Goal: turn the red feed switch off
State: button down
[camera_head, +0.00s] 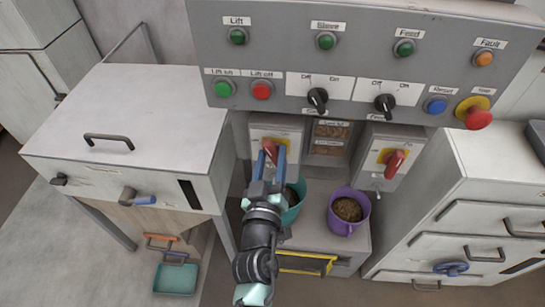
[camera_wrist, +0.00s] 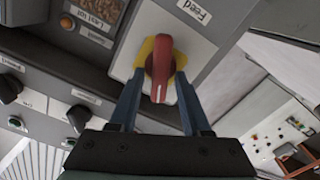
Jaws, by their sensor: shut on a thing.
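The red feed switch (camera_wrist: 160,62) fills the upper middle of the wrist view. It is a red rotary handle on a yellow plate, with a white mark near its lower end and a "Feed" label (camera_wrist: 194,10) beside it. My gripper (camera_wrist: 160,78) has one blue finger on each side of the handle and is shut on it. In the head view my gripper (camera_head: 268,155) is at the left one of two red switches (camera_head: 270,148), partly covering it. Its exact turn angle is hard to tell in the head view.
A similar red switch (camera_head: 393,161) on a yellow plate is to the right. Above runs a grey panel (camera_head: 290,15) with buttons and black knobs. A teal pot (camera_head: 292,213) and a purple pot (camera_head: 349,226) with pellets stand below. White cabinets (camera_head: 130,140) flank both sides.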

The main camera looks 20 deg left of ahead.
jog(key=n, duration=0.6)
jog(key=shift+a+f, duration=0.15)
jog(key=shift+f, duration=0.1)
jog(key=n, duration=0.6)
jog(key=shift+f+n, duration=0.2)
jog(key=shift+n, duration=0.2)
jog(key=c, duration=0.7)
grip_release()
jog(key=shift+s, duration=0.15)
